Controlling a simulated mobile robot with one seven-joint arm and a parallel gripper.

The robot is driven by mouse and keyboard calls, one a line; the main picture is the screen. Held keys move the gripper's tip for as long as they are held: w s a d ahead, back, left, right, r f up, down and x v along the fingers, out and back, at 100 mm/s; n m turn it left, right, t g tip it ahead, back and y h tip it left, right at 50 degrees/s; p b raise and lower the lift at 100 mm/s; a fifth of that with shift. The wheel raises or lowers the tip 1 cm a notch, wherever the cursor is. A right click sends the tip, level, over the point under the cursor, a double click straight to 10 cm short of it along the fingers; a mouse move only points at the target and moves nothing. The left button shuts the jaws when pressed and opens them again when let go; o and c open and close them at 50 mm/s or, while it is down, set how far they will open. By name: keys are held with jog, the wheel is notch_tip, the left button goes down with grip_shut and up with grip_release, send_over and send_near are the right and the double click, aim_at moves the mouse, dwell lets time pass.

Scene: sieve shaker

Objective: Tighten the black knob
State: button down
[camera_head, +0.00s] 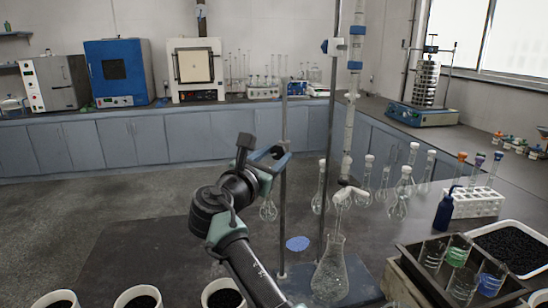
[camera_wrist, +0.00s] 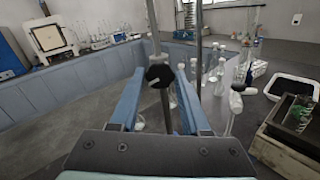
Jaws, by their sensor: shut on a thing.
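The black knob (camera_wrist: 159,76) shows in the wrist view as a round dark piece in front of a thin metal rod (camera_wrist: 165,108). My gripper (camera_wrist: 159,73) has its two blue fingers on either side of the knob and is shut on it. In the head view my gripper (camera_head: 277,156) is at the left upright metal rod (camera_head: 284,200) of a stand, well above the bench. The knob is largely hidden by the fingers there. I cannot tell how tight the knob is.
A second rod carries a glass burette (camera_head: 349,130) just right of my gripper, above a conical flask (camera_head: 330,272). Several glass flasks stand farther right. A wooden tray (camera_head: 405,290) with beakers is at lower right. The sieve shaker (camera_head: 425,85) stands at the back right.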

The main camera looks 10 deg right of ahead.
jog(key=m, duration=0.3)
jog(key=shift+f+m+b, duration=0.15)
jog(key=shift+m+b, duration=0.15)
jog(key=shift+b, duration=0.1)
jog(key=m+b, duration=0.1)
jog(key=m, duration=0.2)
jog(key=shift+m, duration=0.4)
jog(key=m+b, duration=0.2)
jog(key=m, duration=0.2)
jog(key=shift+m+b, duration=0.65)
jog(key=shift+m, duration=1.25)
jog(key=shift+c, duration=1.9)
grip_release()
